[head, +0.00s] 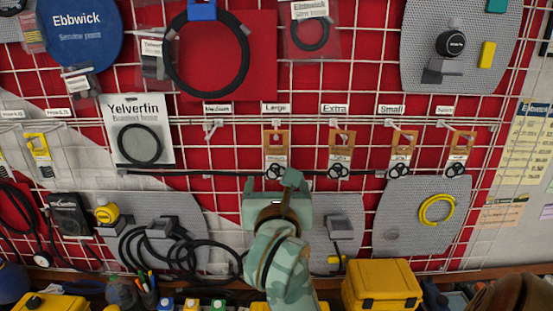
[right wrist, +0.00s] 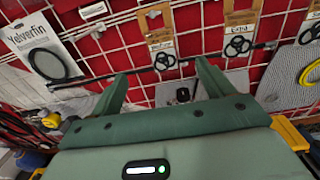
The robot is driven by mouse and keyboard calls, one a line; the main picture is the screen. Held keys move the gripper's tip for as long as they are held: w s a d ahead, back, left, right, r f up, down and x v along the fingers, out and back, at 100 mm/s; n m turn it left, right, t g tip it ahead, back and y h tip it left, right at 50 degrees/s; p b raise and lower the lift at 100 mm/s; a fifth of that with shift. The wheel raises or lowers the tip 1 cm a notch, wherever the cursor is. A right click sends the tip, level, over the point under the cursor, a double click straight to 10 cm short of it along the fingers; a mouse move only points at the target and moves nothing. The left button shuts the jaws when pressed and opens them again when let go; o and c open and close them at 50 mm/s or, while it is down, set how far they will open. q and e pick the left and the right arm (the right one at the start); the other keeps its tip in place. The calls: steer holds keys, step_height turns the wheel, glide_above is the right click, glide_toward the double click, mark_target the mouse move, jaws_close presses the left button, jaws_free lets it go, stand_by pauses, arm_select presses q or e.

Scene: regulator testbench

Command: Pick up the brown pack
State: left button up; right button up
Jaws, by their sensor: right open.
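The one under the "Large" label (head: 277,141) is straight above my right gripper (head: 276,186) in the head view. In the right wrist view this brown pack (right wrist: 160,42) shows beyond and between the two spread fingers of my right gripper (right wrist: 163,74). The gripper is open and empty; whether it touches the pack cannot be told. More brown packs hang under "Extra" (head: 339,143), "Small" (head: 402,142) and at the far right (head: 461,143). My left gripper is out of view.
A thin dark rod (head: 200,173) runs across the grid just behind the packs' lower ends. A white Yelverfin pack (head: 140,112) hangs to the left. An empty hook (head: 211,128) is beside it. A yellow case (head: 381,286) stands below at right.

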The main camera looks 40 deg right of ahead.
mark_target(276, 158)
steer(key=p+x, duration=0.1)
steer(key=x, duration=0.7)
steer(key=shift+w+a+r, duration=0.15)
steer(key=shift+w, duration=0.05)
steer(key=shift+w+d+p, duration=0.3)
steer(key=shift+d, duration=0.4)
steer(key=p+x, duration=0.1)
steer(key=x, duration=0.3)
steer(key=shift+w+d, duration=0.15)
steer(key=shift+w, duration=0.1)
steer(key=shift+s, duration=0.15)
steer(key=shift+c, duration=0.9)
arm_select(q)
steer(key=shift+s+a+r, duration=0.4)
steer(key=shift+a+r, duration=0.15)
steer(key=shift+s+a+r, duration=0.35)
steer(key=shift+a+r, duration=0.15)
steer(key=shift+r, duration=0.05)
arm_select(e)
steer(key=c, duration=0.9)
